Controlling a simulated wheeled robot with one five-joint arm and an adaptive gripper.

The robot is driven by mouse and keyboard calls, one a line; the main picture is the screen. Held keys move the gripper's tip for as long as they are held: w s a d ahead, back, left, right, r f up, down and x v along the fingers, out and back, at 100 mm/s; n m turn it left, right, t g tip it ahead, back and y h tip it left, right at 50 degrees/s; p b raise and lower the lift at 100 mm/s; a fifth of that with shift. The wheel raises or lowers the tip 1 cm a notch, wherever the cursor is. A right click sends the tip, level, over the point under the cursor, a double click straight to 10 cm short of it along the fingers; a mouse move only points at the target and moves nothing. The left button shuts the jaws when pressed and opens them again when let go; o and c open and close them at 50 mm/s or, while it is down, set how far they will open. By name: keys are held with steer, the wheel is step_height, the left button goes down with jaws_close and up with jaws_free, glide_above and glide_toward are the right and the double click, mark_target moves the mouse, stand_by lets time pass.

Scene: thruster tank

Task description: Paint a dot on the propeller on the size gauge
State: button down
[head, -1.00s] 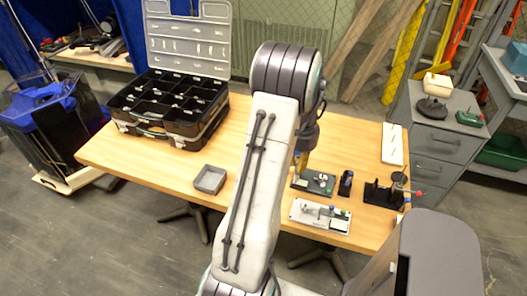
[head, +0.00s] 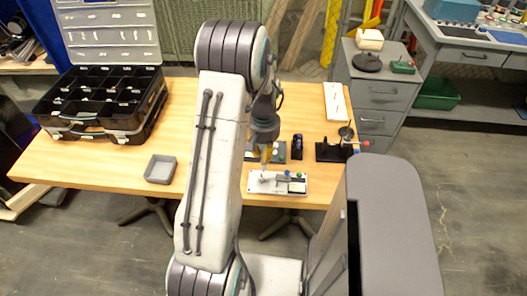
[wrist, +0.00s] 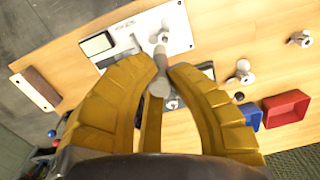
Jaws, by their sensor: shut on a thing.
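The tool points at a white plate (wrist: 120,38) with a dark-framed window, which I take to be the size gauge. A small pale part (wrist: 162,36), possibly the propeller, stands on it by the tool's far end; I cannot tell whether they touch. In the head view the white plate (head: 258,188) lies near the table's front edge, with my gripper (head: 266,156) above its back edge. My fingers hide part of the plate.
A dark fixture (head: 298,146) and a black stand (head: 330,152) are right of my gripper. A grey tray (head: 161,168) and an open black case (head: 98,130) lie left. The wrist view shows loose metal parts (wrist: 301,39) and a red bin (wrist: 286,107).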

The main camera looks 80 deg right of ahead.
steer(key=shift+f, duration=0.55)
steer(key=shift+f+b, duration=0.65)
steer(key=shift+b, duration=0.4)
stand_by(3.5)
steer(key=shift+r, duration=0.2)
steer(key=shift+r+p, duration=1.75)
steer(key=shift+r, duration=0.6)
